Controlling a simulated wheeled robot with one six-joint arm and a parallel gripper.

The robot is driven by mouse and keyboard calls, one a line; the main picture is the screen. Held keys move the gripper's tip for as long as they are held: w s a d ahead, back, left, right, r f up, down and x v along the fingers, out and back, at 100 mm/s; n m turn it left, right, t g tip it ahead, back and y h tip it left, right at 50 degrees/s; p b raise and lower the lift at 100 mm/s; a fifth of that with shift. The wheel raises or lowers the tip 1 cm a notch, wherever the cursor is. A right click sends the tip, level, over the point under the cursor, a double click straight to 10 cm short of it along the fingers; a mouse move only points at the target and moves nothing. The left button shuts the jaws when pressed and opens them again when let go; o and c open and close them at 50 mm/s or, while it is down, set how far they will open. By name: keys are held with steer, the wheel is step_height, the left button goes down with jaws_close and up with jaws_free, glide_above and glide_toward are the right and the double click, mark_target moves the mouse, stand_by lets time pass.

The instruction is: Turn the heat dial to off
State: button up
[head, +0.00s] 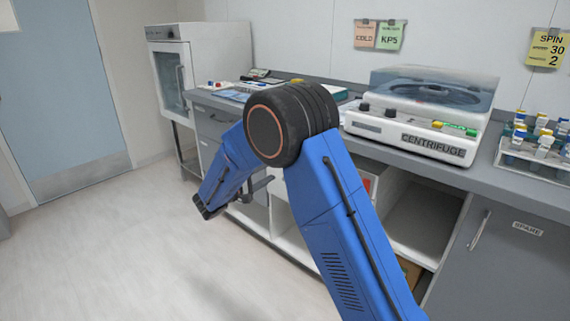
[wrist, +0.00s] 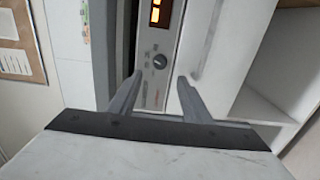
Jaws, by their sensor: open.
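The heat dial (wrist: 160,61) is a small round dark knob on a pale upright control panel (wrist: 152,92) in the wrist view. An orange lit display (wrist: 160,12) is above it. Small marks beside the dial are too blurred to read, and I cannot tell which way it points. My gripper (wrist: 161,76) is open, its two grey fingers apart and pointing toward the panel. The dial shows between and just beyond the fingertips, with nothing held. In the head view my blue arm reaches down and left, and I cannot make out the fingers clearly.
A white cabinet with a glass door (head: 222,50) stands at the back left. The grey bench (head: 490,183) carries a centrifuge (head: 418,110) and a tube rack (head: 530,160). Open shelves (head: 425,220) are below it. The floor (head: 110,240) at left is clear. A pale door or box edge (wrist: 240,50) is right of the panel.

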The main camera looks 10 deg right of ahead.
steer(key=x, duration=1)
steer(key=c, duration=1.1)
steer(key=shift+o, duration=0.2)
